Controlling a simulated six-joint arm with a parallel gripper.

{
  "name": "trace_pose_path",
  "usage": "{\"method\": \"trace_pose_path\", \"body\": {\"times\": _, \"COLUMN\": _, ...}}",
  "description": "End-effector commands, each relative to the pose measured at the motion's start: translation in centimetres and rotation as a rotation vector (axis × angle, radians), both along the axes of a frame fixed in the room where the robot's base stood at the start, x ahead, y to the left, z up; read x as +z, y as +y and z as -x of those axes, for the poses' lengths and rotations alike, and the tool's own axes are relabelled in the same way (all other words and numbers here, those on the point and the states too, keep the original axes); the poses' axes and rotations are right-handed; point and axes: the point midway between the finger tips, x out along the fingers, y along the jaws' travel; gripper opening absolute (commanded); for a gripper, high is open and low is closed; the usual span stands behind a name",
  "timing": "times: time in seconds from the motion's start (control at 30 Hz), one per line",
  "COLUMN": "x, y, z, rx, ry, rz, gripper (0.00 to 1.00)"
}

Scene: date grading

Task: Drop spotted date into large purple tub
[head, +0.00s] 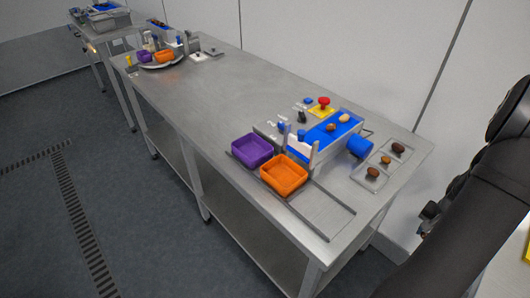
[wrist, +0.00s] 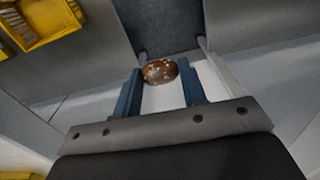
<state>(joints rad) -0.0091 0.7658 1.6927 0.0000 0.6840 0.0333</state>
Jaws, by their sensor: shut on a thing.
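In the wrist view my gripper (wrist: 160,77) has its blue fingers on either side of a brown date with pale spots (wrist: 159,71). It is shut on this spotted date, which sits at the fingertips. In the head view a purple tub (head: 252,150) stands at the near front edge of the steel table, beside an orange tub (head: 284,175). A second purple tub (head: 144,57) appears smaller at the far end. My gripper and the held date are not in the head view, and neither purple tub shows clearly in the wrist view.
A blue belt (head: 330,130) carries dates behind the near tubs. A red button (head: 323,101) stands behind the belt. Yellow crates (wrist: 45,22) show in the wrist view. The table's middle (head: 225,85) is clear.

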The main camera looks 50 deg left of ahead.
Motion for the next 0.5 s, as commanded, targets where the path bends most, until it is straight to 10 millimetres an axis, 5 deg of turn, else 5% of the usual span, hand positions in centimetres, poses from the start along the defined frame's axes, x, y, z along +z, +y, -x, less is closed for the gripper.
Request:
{"method": "trace_pose_path", "body": {"times": 0.27, "x": 6.1, "y": 3.8, "z": -7.8, "rx": -0.156, "ry": -0.009, "rz": -0.001, "gripper": 0.27}}
{"method": "trace_pose_path", "body": {"times": 0.5, "x": 13.7, "y": 9.6, "z": -13.4, "rx": -0.304, "ry": -0.008, "rz": -0.003, "gripper": 0.27}}
